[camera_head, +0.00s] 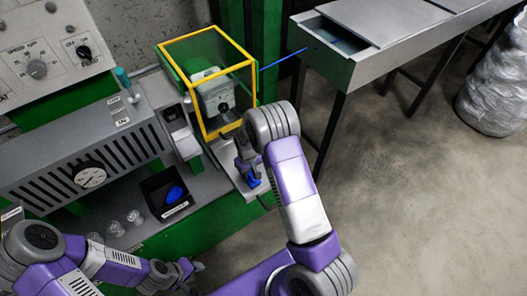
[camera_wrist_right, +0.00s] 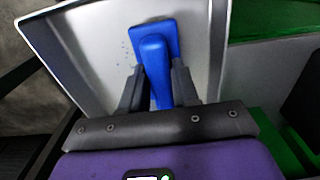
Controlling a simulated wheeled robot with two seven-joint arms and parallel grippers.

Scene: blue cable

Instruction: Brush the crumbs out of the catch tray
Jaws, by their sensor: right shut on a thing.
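The light grey catch tray (camera_head: 226,158) juts out at the front below the yellow-framed guard. It fills much of the right wrist view (camera_wrist_right: 90,50), where a few tiny dark crumbs (camera_wrist_right: 125,52) lie on its floor left of the brush. My right gripper (camera_head: 249,168) is shut on a blue brush (camera_wrist_right: 155,48), which also shows in the head view (camera_head: 252,181). The brush head is over the tray; I cannot tell whether it touches the floor. My left gripper (camera_head: 188,270) is low in the head view, away from the tray; its fingers are too small to read.
The yellow-framed guard (camera_head: 208,40) stands close behind the tray. A black bin (camera_head: 155,190) holding a blue thing (camera_head: 174,193) is to the left, near several small clear items (camera_head: 134,216). A thin blue cable (camera_head: 283,59) runs right towards a grey bench (camera_head: 345,70). Open floor lies right.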

